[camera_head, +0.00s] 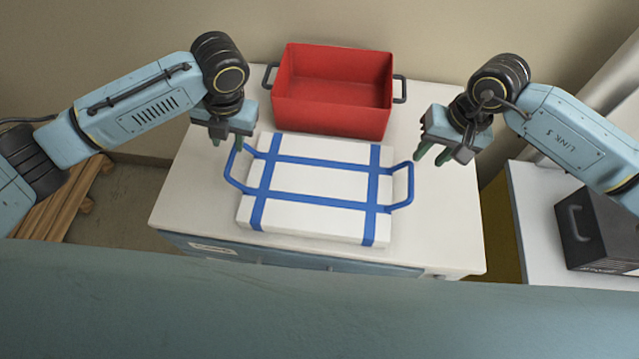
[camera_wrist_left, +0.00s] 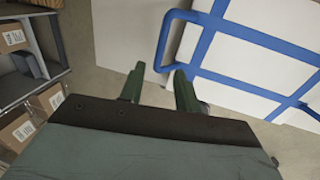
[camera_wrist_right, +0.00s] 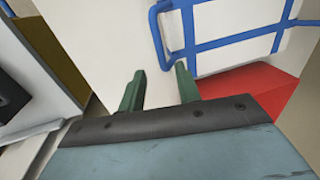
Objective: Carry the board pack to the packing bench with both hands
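The board pack (camera_head: 315,192) is a flat white slab with blue straps and a blue loop handle at each side. It lies on a white-topped cabinet (camera_head: 440,235). My left gripper (camera_head: 229,141) is open and empty above the pack's left handle (camera_head: 232,170). In the left wrist view that handle (camera_wrist_left: 165,40) is just beyond the fingertips (camera_wrist_left: 158,72). My right gripper (camera_head: 431,158) is open and empty, above and right of the right handle (camera_head: 408,186). In the right wrist view the fingertips (camera_wrist_right: 160,70) are apart from that handle (camera_wrist_right: 158,35).
A red bin (camera_head: 333,110) with dark side handles stands behind the pack. A white surface at the right (camera_head: 535,225) holds a black box (camera_head: 600,235). A wooden pallet (camera_head: 70,205) lies on the floor at left. Shelves with cardboard boxes (camera_wrist_left: 15,130) show in the left wrist view.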

